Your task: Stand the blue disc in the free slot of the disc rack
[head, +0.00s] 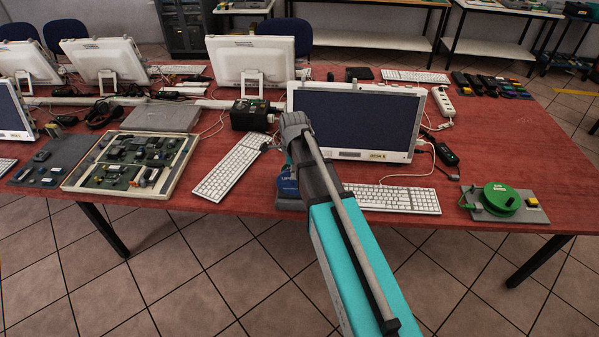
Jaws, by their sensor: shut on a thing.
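My arm reaches from the bottom edge over the front of the red table. My gripper (288,160) is at its far end, mostly hidden behind my own arm, and its fingertips do not show clearly. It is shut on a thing. A blue piece (286,187) with pale marks shows just below it, left of my arm; it looks like the blue disc, but its outline is partly covered. A dark grey base (289,204) lies under the blue piece at the table's front edge, perhaps part of the disc rack. The slots cannot be made out.
White keyboards flank my arm, one on the left (231,166) and one on the right (392,198). A monitor (355,120) stands close behind. A black box (250,115) is at back left. A green reel (500,198) sits on a plate at right. An electronics tray (132,160) lies left.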

